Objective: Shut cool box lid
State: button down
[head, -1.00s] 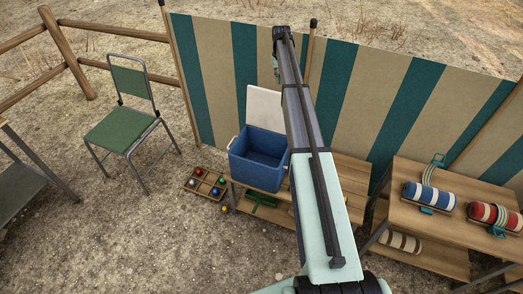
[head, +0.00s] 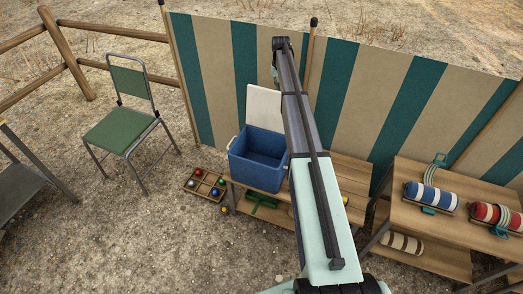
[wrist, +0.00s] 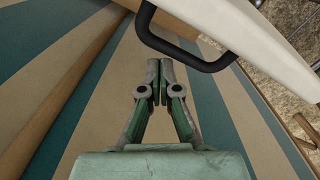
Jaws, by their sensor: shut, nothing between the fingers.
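The blue cool box (head: 257,172) stands on the left end of a low wooden bench, its inside showing. Its white lid (head: 264,108) stands upright at the back, open. In the wrist view a white panel, which looks like the lid (wrist: 245,35), fills the upper right, with a dark loop handle (wrist: 200,66) near it. My gripper (wrist: 160,82) is shut and empty, its fingertips just below that handle in the picture; I cannot tell if they touch anything. In the head view my gripper is mostly hidden behind my arm, near the upper right of the lid.
A striped windbreak (head: 222,70) stands close behind the bench. A crate of coloured balls (head: 205,184) lies on the ground left of the bench. A green chair (head: 118,131) stands at left. A wooden table (head: 432,220) with rolled blankets is at right.

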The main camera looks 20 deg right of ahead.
jog(key=shift+s, duration=0.15)
jog(key=s+a, duration=1)
jog(key=s, duration=0.1)
jog(key=shift+p, duration=0.4)
dwell(1.7)
jog(key=shift+r, duration=0.1)
notch_tip(320, 180, up, 9)
jog(key=p, duration=0.4)
jog(key=shift+w+d, duration=0.35)
jog(key=shift+w, duration=0.05)
dwell(1.5)
